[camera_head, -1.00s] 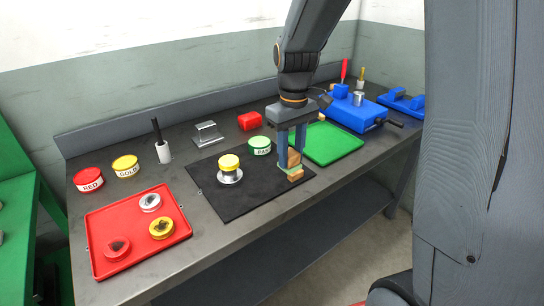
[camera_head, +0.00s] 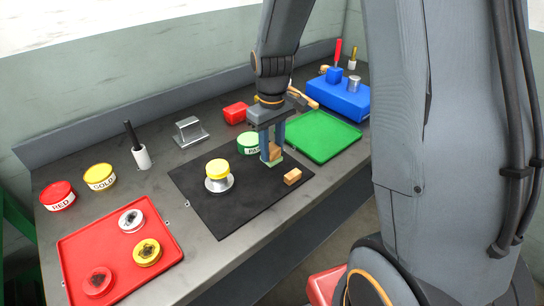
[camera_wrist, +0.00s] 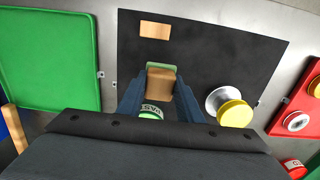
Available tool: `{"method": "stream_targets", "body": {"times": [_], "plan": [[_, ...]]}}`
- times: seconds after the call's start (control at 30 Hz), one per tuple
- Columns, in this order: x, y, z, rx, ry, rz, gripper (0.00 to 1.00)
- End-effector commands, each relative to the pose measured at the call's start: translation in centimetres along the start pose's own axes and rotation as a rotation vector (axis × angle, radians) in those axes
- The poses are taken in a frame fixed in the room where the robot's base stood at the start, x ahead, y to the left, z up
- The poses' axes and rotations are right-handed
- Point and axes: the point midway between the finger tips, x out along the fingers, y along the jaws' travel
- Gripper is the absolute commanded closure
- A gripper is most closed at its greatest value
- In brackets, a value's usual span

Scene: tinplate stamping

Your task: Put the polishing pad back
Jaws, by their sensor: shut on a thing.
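The polishing pad is a tan block with a green underside (camera_head: 275,153). My gripper (camera_head: 271,150) is shut on it, over the right rear part of the black mat (camera_head: 238,212). I cannot tell whether its underside touches the mat. In the wrist view the pad (camera_wrist: 160,84) sits between the two blue fingers, green face away from my wrist. A loose wooden block (camera_head: 292,177) lies on the mat in front and to the right, apart from the pad; it also shows in the wrist view (camera_wrist: 155,30).
A green-labelled paste tin (camera_head: 248,143) stands close left of my gripper. A yellow-topped stamp (camera_head: 218,175) stands on the mat. The green tray (camera_head: 320,137) to the right is empty. A red tray (camera_head: 75,251) holds several tins. A blue machine (camera_head: 340,97) stands at the back right.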

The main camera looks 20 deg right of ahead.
Motion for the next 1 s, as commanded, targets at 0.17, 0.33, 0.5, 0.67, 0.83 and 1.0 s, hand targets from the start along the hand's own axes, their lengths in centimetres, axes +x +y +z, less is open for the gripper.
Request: {"method": "stream_targets", "body": {"times": [0.17, 0.33, 0.5, 0.67, 0.83, 1.0], "plan": [[2.5, -0.1, 0.1, 0.000, -0.004, -0.002, 0.86], [3.6, 0.0, 0.1, 0.000, -0.001, 0.000, 0.86], [3.6, 0.0, 0.0, 0.000, 0.000, 0.000, 0.86], [3.9, 0.0, 0.0, 0.000, 0.000, 0.000, 0.86], [3.9, 0.0, 0.0, 0.000, 0.000, 0.000, 0.49], [3.9, 0.0, 0.0, 0.000, 0.000, 0.000, 0.49]]}}
